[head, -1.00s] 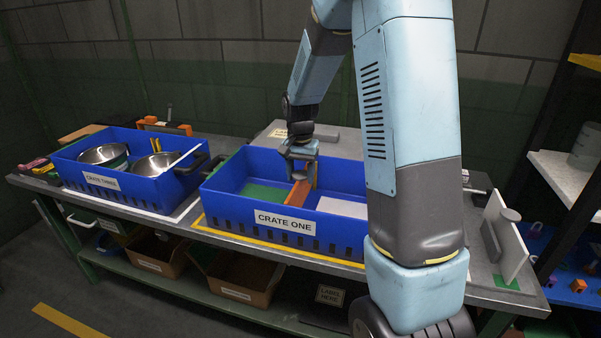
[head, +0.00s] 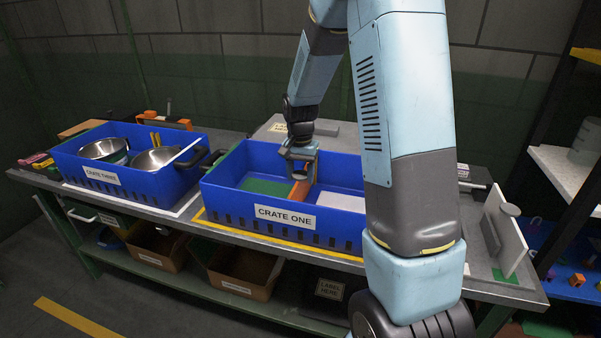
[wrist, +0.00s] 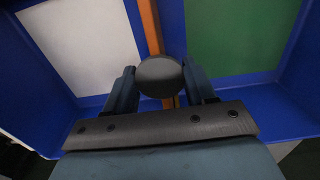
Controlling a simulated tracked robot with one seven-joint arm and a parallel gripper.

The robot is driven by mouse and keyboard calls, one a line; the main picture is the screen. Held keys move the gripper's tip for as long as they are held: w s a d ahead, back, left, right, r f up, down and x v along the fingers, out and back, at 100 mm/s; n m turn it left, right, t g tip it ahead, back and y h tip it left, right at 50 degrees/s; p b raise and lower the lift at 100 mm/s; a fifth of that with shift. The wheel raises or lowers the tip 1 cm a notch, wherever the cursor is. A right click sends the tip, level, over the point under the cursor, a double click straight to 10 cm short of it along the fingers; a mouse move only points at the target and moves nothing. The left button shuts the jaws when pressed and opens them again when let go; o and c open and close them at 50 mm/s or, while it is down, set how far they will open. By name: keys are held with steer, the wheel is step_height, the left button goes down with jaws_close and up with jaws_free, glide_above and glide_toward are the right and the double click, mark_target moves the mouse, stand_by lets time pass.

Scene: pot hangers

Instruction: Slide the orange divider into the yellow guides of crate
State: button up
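The blue crate labelled CRATE ONE (head: 240,205) stands on the bench. The orange divider (head: 301,190) stands upright inside it, across its middle, between a green patch and a white patch on the floor. My gripper (head: 299,165) is over the divider, low in the crate's opening. In the wrist view, my gripper's fingers (wrist: 160,88) flank a dark round knob (wrist: 159,72) and look closed on its sides. The orange strip (wrist: 151,25) runs behind the knob. The yellow guides are mostly hidden, so I cannot tell how the divider's ends sit in them.
CRATE THREE (head: 135,183), with metal bowls in it, stands to the left on the same bench. A white upright panel (head: 507,235) is at the bench's right end. Brown bins (head: 245,272) sit on the shelf below. My arm hides the crate's right end.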

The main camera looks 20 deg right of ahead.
steer(key=o, duration=0.5)
steer(key=shift+o, duration=0.2)
steer(key=shift+r, duration=0.1)
step_height(320, 180, up, 14)
steer(key=shift+f, duration=0.2)
stand_by(0.5)
